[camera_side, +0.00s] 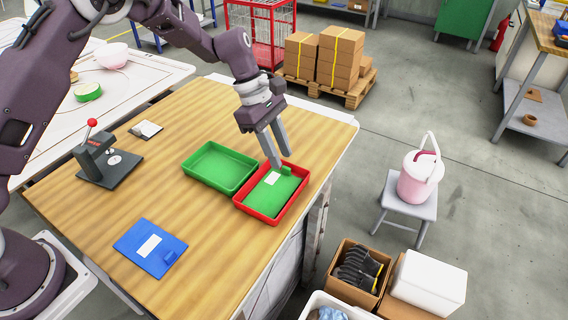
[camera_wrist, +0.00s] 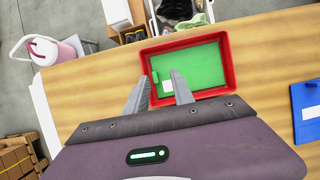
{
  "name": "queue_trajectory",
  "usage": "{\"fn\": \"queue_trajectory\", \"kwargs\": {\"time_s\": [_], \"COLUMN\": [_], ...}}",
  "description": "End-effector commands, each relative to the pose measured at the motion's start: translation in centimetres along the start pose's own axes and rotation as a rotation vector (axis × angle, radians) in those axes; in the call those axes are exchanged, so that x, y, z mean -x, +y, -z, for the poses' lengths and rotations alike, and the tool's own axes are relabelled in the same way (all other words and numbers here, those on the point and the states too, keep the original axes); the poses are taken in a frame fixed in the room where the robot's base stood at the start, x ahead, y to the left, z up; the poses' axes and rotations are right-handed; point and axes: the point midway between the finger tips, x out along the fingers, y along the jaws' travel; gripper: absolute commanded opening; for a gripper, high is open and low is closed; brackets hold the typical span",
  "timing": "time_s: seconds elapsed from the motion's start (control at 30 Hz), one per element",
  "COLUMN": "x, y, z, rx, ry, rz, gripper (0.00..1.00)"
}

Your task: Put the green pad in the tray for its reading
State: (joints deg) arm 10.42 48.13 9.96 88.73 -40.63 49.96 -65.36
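The green pad (camera_side: 268,193) lies flat inside the red tray (camera_side: 239,207). It has a white label and a small raised green tab at its back edge. The pad also shows in the wrist view (camera_wrist: 200,66), within the red tray's rim (camera_wrist: 232,60). My gripper (camera_side: 281,160) points down at the tray's back edge, close to the tab. In the wrist view its two fingers (camera_wrist: 160,74) are apart, with the tab showing between their tips. I cannot tell whether either finger touches it. An empty green tray (camera_side: 220,167) stands just left of the red one.
A blue pad (camera_side: 151,248) with a white label lies at the table's front left. A dark stand with a red-knobbed lever (camera_side: 105,160) and a small grey pad (camera_side: 146,129) are further left. The wooden tabletop (camera_side: 190,220) between is clear. The red tray is near the table's right edge.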

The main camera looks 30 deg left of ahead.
Motion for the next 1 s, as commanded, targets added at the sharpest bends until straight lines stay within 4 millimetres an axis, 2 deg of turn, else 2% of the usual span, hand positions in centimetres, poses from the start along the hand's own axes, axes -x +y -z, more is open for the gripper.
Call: {"fn": "queue_trajectory", "kwargs": {"time_s": [0.1,0.3,0.63,0.7,0.77,0.87,0.9,0.97,1.0], "x": [3.4,7.2,8.3,9.8,12.4,17.7,19.6,21.9,22.9], "y": [0.1,0.1,-0.1,-0.8,-2.4,-7.4,-10.0,-14.1,-17.0], "z": [0.0,0.0,0.0,-0.3,-0.8,-1.5,-1.6,-1.5,-1.3], "rx": [-0.001,0.0,-0.005,-0.054,-0.148,-0.406,-0.526,-0.713,-0.843], "ry": [0.001,0.0,0.001,0.007,0.021,0.077,0.111,0.177,0.229], "rz": [-0.006,-0.003,-0.002,-0.018,-0.046,-0.102,-0.123,-0.149,-0.162], "gripper": [0.29,0.29,0.29,0.29,0.29,0.29,0.29,0.29,0.29]}}
